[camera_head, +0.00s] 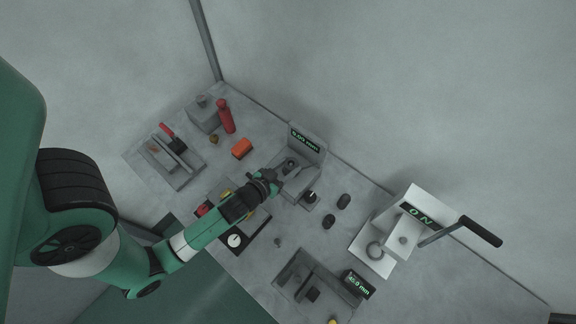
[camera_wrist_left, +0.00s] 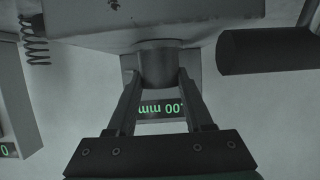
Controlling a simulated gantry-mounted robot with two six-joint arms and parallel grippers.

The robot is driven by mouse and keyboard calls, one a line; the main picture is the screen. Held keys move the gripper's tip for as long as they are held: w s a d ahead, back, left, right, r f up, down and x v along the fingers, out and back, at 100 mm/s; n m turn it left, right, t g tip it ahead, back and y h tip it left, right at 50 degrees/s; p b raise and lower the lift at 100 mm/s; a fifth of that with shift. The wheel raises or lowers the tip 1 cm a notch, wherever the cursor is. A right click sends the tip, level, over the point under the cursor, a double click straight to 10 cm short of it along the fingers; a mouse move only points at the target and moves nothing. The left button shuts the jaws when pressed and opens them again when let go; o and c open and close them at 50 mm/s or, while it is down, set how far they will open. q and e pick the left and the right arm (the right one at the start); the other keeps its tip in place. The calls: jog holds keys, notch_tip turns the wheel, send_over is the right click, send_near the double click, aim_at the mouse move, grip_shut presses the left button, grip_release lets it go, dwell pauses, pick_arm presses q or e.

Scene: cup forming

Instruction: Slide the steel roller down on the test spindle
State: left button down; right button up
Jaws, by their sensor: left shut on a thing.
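The steel roller (camera_wrist_left: 160,65) is a short grey cylinder between the fingertips of my left gripper (camera_wrist_left: 159,80) in the left wrist view. The fingers press on it from both sides. In the head view my left gripper (camera_head: 277,181) is beside the grey gauge block whose display (camera_head: 304,141) reads 0.00 mm. The same display (camera_wrist_left: 161,108) shows upside down behind the fingers in the wrist view. I cannot make out the test spindle for certain; whether the roller is around it cannot be told. My right gripper is not in view.
A white press (camera_head: 401,238) with a long lever is further right. An orange block (camera_head: 242,149) and a red bottle (camera_head: 226,117) are at the back left. A second gauge (camera_head: 359,284) is near the front.

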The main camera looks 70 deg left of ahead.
pick_arm(q)
grip_release()
dwell(0.6)
jog(key=shift+r, duration=0.1)
notch_tip(320, 180, up, 8)
jog(key=p, duration=0.7)
jog(key=shift+p, duration=0.35)
dwell(0.3)
